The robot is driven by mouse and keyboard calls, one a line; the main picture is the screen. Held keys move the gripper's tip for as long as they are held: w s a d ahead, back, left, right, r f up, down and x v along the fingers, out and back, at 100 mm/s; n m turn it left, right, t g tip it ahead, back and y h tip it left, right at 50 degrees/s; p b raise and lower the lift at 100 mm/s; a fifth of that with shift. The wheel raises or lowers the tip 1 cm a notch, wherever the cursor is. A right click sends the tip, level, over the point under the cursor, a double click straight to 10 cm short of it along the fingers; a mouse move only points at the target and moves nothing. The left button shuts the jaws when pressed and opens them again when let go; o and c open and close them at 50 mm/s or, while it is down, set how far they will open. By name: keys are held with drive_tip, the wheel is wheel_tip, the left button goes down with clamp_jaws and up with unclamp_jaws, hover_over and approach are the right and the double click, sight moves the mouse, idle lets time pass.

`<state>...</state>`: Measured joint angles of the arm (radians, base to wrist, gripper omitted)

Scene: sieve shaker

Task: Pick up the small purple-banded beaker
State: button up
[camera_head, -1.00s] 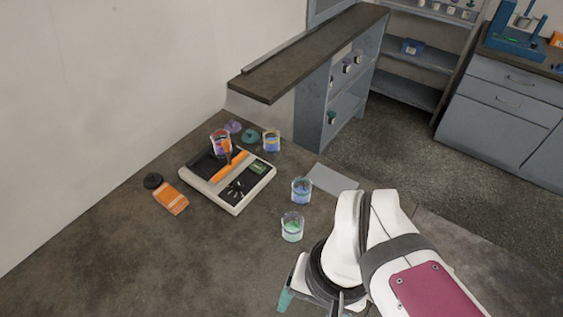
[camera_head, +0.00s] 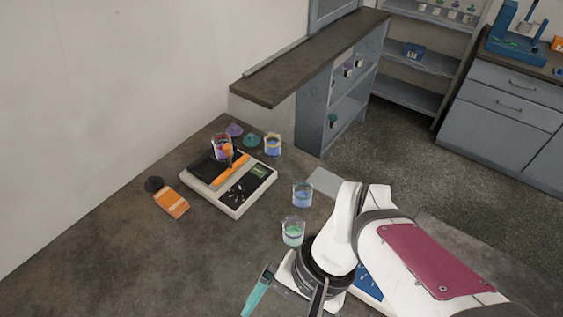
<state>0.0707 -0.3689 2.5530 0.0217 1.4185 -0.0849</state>
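The small beaker with a purple-red band (camera_head: 221,146) stands at the back left, on or just behind the balance (camera_head: 225,205); an orange handle-like thing in front of it hides part of it. My gripper (camera_head: 280,304) is at the bottom edge, well to the front right of that beaker. One teal finger shows, set far out at the left end of the gripper body, so it looks open. The other finger is hidden or cut off. I see nothing held.
A green-filled beaker (camera_head: 292,232) stands close behind my gripper, with a blue one (camera_head: 302,196) beyond it. A yellow-banded beaker (camera_head: 272,146), purple lid (camera_head: 234,130) and teal lid (camera_head: 251,141) are near the balance. An orange packet (camera_head: 171,202) lies left. The front-left table is clear.

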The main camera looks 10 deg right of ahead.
drive_tip(key=w+a+m+y, duration=0.3)
drive_tip(key=a+y, duration=0.1)
drive_tip(key=a, duration=0.1)
drive_tip(key=m+t, duration=1.3)
drive_tip(key=m, duration=0.5)
hover_over(289, 222)
drive_tip(key=s+a, duration=0.3)
drive_tip(key=s, duration=0.1)
wheel_tip(289, 222, down, 11)
drive_tip(key=d+f+m+h, duration=0.1)
drive_tip(key=f, duration=0.1)
drive_tip(key=d+f+m, duration=0.1)
drive_tip(key=d+f, duration=0.1)
drive_tip(key=d+f+t+h, duration=0.1)
drive_tip(key=shift+w+d+f+m+h, duration=0.2)
drive_tip(key=shift+w+f+m+h, duration=0.1)
drive_tip(key=shift+f+m, duration=0.1)
drive_tip(key=x, duration=0.4)
drive_tip(key=shift+s+d+f, duration=0.1)
drive_tip(key=shift+d+f, duration=0.05)
drive_tip(key=shift+f, duration=0.05)
drive_tip(key=shift+w+a+f, duration=0.15)
drive_tip(key=shift+w+a, duration=0.05)
drive_tip(key=shift+w, duration=0.25)
drive_tip(key=c, duration=1.5)
